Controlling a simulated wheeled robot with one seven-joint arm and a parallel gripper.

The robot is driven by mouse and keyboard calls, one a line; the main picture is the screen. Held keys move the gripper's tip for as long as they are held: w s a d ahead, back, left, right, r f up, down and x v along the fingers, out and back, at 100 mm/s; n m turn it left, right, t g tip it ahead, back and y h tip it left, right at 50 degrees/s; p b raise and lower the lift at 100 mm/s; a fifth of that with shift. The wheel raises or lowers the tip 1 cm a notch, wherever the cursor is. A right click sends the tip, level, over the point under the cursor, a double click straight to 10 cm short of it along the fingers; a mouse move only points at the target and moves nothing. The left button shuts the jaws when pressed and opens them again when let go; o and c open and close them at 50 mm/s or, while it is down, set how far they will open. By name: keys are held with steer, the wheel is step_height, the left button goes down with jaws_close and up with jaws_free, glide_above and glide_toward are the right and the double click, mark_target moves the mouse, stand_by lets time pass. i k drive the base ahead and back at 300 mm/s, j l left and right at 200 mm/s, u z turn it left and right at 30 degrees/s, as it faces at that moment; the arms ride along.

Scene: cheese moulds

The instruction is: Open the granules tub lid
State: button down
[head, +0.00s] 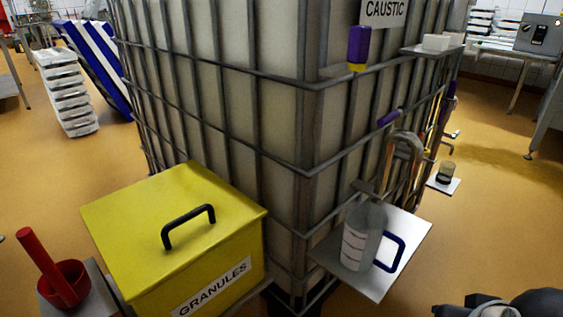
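The granules tub (165,297) is a yellow box with a white "GRANULES" label on its front. It stands at the lower left of the head view, in front of the caged tank. Its yellow lid (130,215) lies shut on top and carries a black bar handle (188,227). Nothing touches the handle. A dark, grey-banded part of my arm shows at the bottom right corner, well to the right of the tub. My gripper's fingers are not visible.
The caged tank (225,110) labelled "CAUSTIC" rises directly behind the tub. A shelf (378,285) with a clear jug (358,240) juts out to the tub's right. A red pot (66,283) with a red-handled tool stands at left. Open floor (500,215) lies at right.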

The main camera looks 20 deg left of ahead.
mark_target(145, 232)
steer(key=u, duration=1.9)
steer(key=l+u, duration=0.25)
steer(key=l, duration=0.15)
